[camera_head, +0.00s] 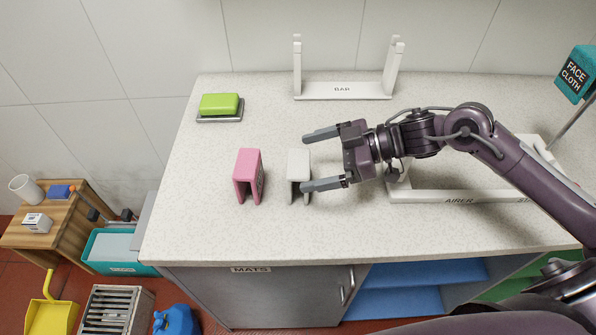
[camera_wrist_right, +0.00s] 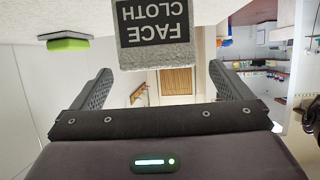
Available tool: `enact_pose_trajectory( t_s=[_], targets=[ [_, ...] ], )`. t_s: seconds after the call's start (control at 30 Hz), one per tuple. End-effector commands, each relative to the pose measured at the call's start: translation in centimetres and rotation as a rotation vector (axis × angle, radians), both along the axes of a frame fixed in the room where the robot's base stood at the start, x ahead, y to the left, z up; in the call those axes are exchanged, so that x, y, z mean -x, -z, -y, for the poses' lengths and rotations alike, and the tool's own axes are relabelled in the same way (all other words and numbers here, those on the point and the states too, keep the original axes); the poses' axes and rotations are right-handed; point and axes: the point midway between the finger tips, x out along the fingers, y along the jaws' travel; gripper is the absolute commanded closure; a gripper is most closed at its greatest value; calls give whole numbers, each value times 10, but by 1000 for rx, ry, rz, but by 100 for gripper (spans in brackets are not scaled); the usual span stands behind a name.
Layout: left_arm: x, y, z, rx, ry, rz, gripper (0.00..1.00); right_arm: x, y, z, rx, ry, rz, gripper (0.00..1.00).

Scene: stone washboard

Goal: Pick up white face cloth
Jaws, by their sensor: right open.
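The white face cloth (camera_head: 299,165) stands folded over on the stone counter, like a small upside-down U, right of a pink folded cloth (camera_head: 247,172). My right gripper (camera_head: 304,162) reaches in from the right and is open, its fingers pointing left. In the head view one finger lies beyond the white cloth and the other on its near side, overlapping its lower edge. In the right wrist view the cloth (camera_wrist_right: 155,35), labelled FACE CLOTH, shows between the two fingers, toward the top. I cannot tell whether a finger touches it. My left gripper is not in view.
A green sponge (camera_head: 219,104) on a grey tray lies at the back left. A white BAR stand (camera_head: 343,90) is at the back. A white AIRER frame (camera_head: 450,196) lies under my right arm. The counter's front left is clear.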

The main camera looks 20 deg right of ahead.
Motion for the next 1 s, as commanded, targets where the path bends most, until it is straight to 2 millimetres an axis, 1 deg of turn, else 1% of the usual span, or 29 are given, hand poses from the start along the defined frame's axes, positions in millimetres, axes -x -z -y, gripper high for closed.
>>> enact_pose_trajectory(
  t_s=[0.13,0.2,0.4,0.5,0.7,0.77,1.0],
  targets=[
    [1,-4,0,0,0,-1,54,-5,2,-10,-2,0,3,2],
    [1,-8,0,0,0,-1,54,-8,4,-19,-3,-2,3,2],
    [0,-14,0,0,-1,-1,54,-17,17,-42,-2,0,2,2],
    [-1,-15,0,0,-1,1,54,-18,20,-46,1,-1,3,2],
    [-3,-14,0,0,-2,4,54,-18,22,-46,2,0,2,2],
    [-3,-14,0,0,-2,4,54,-18,22,-46,2,0,2,8],
    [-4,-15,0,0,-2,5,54,-18,21,-46,2,0,2,40]
  ],
)
